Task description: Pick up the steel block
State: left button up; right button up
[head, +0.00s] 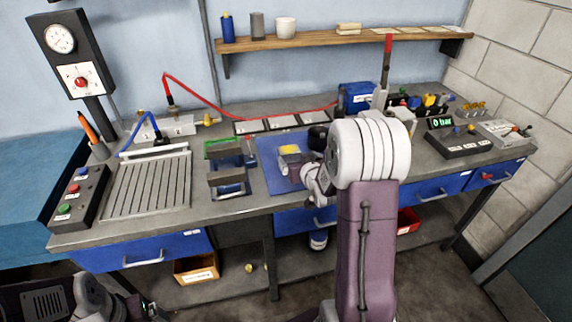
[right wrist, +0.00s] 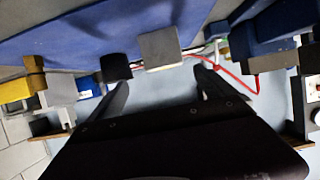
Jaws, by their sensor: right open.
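The grey steel block (head: 290,163) lies on the blue mat (head: 272,183) in the middle of the bench, with a yellow patch at its top in the head view. In the right wrist view a plain grey block (right wrist: 160,48), seemingly the same one, shows ahead of the fingers. My right gripper (right wrist: 162,88) is open, with a finger to each side and nothing between them. In the head view my right wrist and arm hide the mat's right part and the fingertips. Of my left arm only dark parts show at the lower left; its jaws are not visible.
A black object (head: 317,138) stands right of the block, also in the right wrist view (right wrist: 115,67). A dark vise-like fixture (head: 228,178) stands left of the mat. A red cable (head: 210,103) runs behind. A grooved plate (head: 148,187) lies at the left.

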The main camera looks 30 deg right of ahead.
aim_at(289, 150)
jog(key=shift+w+a+f, duration=0.1)
jog(key=shift+w+a, duration=0.15)
jog(key=shift+w, duration=0.4)
jog(key=shift+w+a, duration=0.2)
jog(key=shift+w, duration=0.4)
jog(key=shift+w+d+f, duration=0.15)
jog(key=shift+w+f, duration=0.05)
jog(key=p+x, duration=0.1)
jog(key=x, duration=0.4)
jog(key=shift+w+d, duration=0.15)
jog(key=shift+d, duration=0.05)
jog(key=shift+r, duration=0.1)
grip_shut()
